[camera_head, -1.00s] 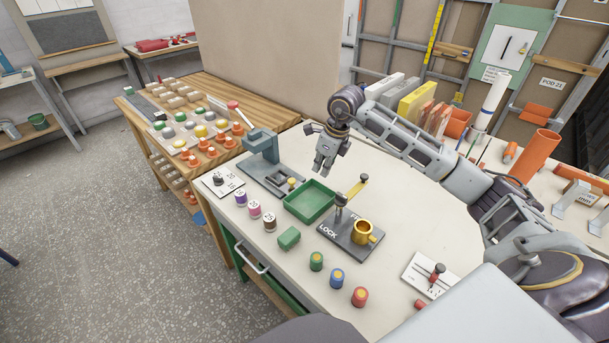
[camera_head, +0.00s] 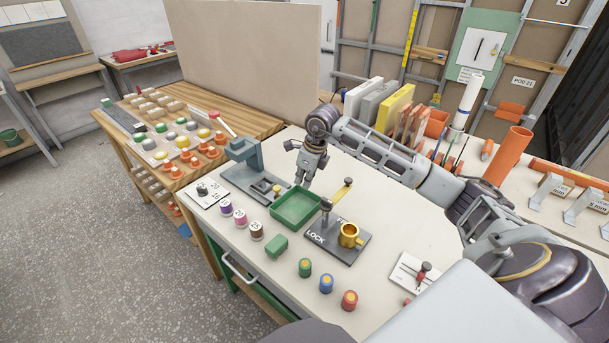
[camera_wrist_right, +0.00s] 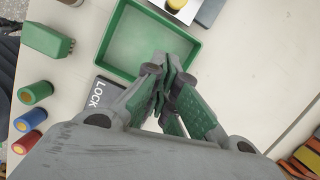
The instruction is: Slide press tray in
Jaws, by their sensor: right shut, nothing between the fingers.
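The blue-grey press (camera_head: 243,152) stands at the left back of the white table. Its low grey tray (camera_head: 262,186), with a yellow knob (camera_head: 277,189), reaches out from its foot toward the green bin. How far the tray sits in the press is hard to tell. My right gripper (camera_head: 303,185) points down above the back edge of the green bin, shut and empty. In the right wrist view its fingertips (camera_wrist_right: 168,72) are together. My left gripper is not in view.
The green open bin (camera_head: 295,208) is empty, between the press and the LOCK plate (camera_head: 337,246) with its gold cup (camera_head: 349,236) and upright lever. A green block (camera_head: 277,246) and several coloured cylinders stand in front.

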